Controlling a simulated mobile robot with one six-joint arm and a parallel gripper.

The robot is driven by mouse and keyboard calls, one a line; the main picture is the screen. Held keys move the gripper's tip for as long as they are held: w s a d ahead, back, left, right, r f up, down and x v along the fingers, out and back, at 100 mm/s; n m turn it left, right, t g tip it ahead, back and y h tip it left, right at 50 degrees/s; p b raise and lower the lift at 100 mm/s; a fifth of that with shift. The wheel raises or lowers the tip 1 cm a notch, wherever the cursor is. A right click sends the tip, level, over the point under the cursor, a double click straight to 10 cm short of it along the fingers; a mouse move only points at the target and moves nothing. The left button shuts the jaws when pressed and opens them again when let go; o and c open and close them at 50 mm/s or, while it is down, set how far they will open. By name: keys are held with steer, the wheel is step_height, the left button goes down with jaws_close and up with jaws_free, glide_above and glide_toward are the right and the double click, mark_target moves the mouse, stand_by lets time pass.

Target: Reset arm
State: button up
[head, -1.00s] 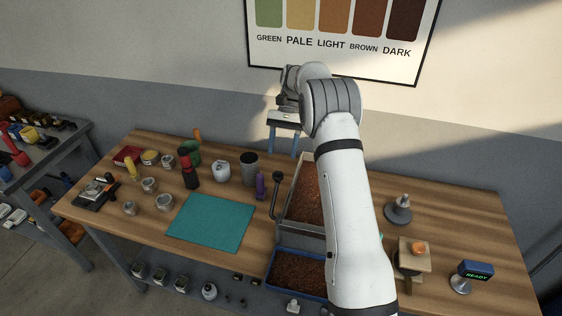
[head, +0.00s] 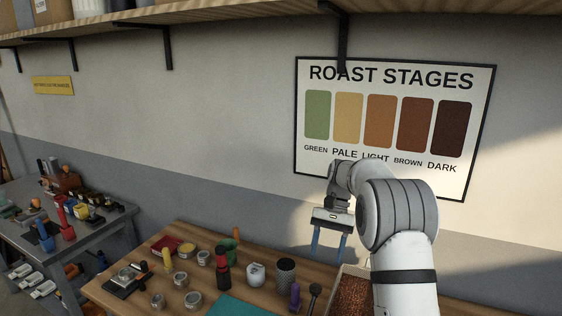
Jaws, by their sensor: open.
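My gripper (head: 328,243) is in the head view, right of centre. Its two blue fingers point down and stand apart, with nothing between them. It hangs in the air above the back of the wooden workbench (head: 125,293), in front of the wall and below the roast stages chart (head: 395,125). My white arm rises from the bottom right and hides part of the bench and the chart's lower edge.
A tray of brown beans (head: 353,292) lies below my gripper, partly behind my arm. A dark mesh cup (head: 286,275), a purple bottle (head: 295,297), a white jar (head: 256,273) and a red bottle (head: 223,275) stand left of it. A grey side table (head: 110,226) is at left. A shelf (head: 200,14) runs overhead.

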steer(key=s+d+r+n+t+h+b, duration=0.1)
steer(key=s+r+t, duration=0.2)
steer(key=s, duration=0.8)
steer(key=s+r+n+t+h+b, duration=0.1)
steer(key=s+r+n+t+b, duration=0.15)
steer(key=s, duration=0.75)
steer(key=s+f+t, duration=0.3)
steer(key=s+f, duration=0.1)
steer(key=s, duration=0.5)
steer(key=shift+s+d+f+n+h, duration=0.25)
steer(key=shift+d+f+n+h, duration=0.1)
steer(key=shift+d, duration=0.1)
